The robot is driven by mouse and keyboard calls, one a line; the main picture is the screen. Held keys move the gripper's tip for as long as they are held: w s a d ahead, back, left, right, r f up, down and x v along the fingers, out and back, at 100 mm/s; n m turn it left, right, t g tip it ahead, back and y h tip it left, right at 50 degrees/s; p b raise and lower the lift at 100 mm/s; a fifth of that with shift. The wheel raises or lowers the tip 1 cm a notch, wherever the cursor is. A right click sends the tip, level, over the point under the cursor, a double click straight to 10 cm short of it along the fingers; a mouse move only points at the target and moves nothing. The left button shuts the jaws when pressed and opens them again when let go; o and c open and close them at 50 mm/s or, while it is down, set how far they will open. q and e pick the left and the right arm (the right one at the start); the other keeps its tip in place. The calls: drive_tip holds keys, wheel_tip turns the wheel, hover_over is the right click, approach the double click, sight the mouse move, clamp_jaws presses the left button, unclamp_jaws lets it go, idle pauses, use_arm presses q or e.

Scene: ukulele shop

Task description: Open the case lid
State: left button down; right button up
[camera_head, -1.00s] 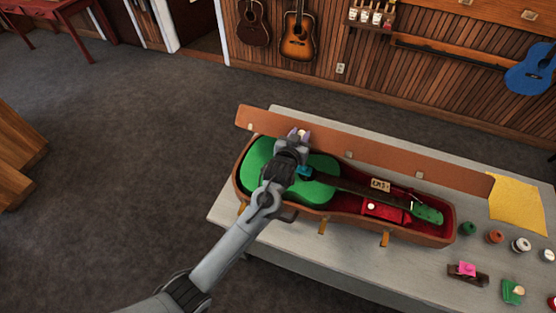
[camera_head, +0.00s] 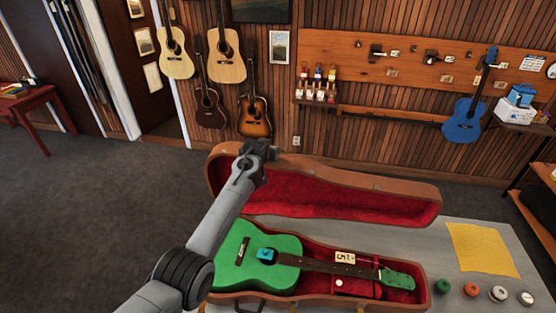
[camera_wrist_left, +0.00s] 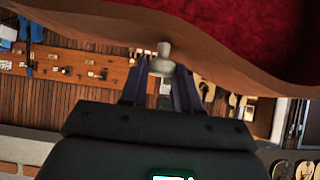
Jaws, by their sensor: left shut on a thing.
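The brown case (camera_head: 320,296) lies on the bench with a green ukulele (camera_head: 285,262) in its red-lined body. Its lid (camera_head: 330,200) stands raised behind the body, its red inside facing me. My left gripper (camera_head: 262,150) is at the lid's upper edge, toward its left end. In the left wrist view, my left gripper (camera_wrist_left: 162,80) is shut on a small pale knob (camera_wrist_left: 163,62) at the rim of the lid (camera_wrist_left: 250,35). The fingertips are partly hidden behind the lid rim. My right gripper is not in view.
A yellow cloth (camera_head: 480,250) and several small round pots, one of them green (camera_head: 442,286), lie on the grey bench (camera_head: 432,238) to the right. A card (camera_head: 344,257) and a blue-green item (camera_head: 267,255) lie at the ukulele. Instruments hang on the wall behind.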

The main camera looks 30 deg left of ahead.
use_arm(q)
drive_tip(key=shift+w+a+r, duration=0.2)
drive_tip(key=shift+w, duration=0.6)
drive_tip(key=c, duration=1.1)
unclamp_jaws()
drive_tip(key=shift+s+f, duration=0.1)
